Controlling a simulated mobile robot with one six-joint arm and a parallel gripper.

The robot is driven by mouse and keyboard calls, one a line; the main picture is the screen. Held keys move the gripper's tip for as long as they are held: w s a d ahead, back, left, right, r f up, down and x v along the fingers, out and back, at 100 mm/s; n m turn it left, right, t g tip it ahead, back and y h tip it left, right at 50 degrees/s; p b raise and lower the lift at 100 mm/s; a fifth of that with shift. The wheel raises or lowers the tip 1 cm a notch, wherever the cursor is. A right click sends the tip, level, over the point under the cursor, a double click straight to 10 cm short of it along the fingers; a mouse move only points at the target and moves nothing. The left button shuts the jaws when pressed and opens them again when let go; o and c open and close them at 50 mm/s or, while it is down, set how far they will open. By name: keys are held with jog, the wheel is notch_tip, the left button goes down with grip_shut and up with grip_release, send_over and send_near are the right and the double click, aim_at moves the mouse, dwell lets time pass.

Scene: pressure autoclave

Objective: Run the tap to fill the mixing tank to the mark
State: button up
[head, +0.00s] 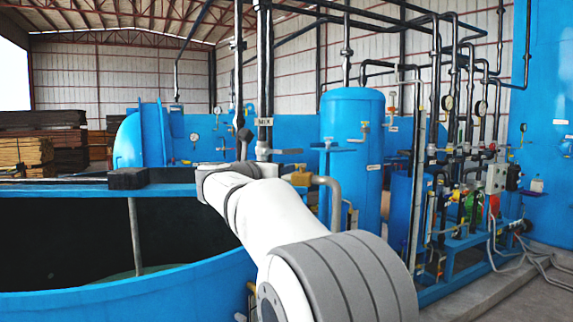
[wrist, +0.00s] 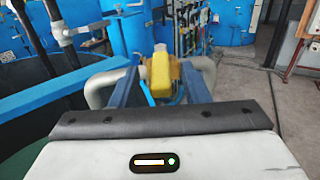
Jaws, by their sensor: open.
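The open blue tank (head: 190,288), which I take for the mixing tank, fills the lower left of the head view. Its inside is dark; I cannot make out a mark or liquid level. A "MIX" label (head: 265,122) is on a black pipe behind it. The tap has a brass-yellow valve body (head: 300,178) and a bent grey pipe (head: 331,186), just right of my arm's end. In the wrist view, the yellow valve body (wrist: 160,74) lies ahead between the two blue fingers of my gripper (wrist: 160,85). The gripper is open; contact cannot be told. My arm hides the fingers in the head view.
A tall blue cylinder (head: 352,140) stands behind the tap. Black pipes, gauges and valves crowd the right, with a blue skid (head: 455,262) below. Grey floor (wrist: 245,105) is open at right in the wrist view. Stacked timber (head: 25,152) is far left.

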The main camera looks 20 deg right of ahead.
jog(key=x, duration=0.4)
jog(key=shift+p, duration=0.4)
jog(key=shift+c, duration=0.5)
grip_shut()
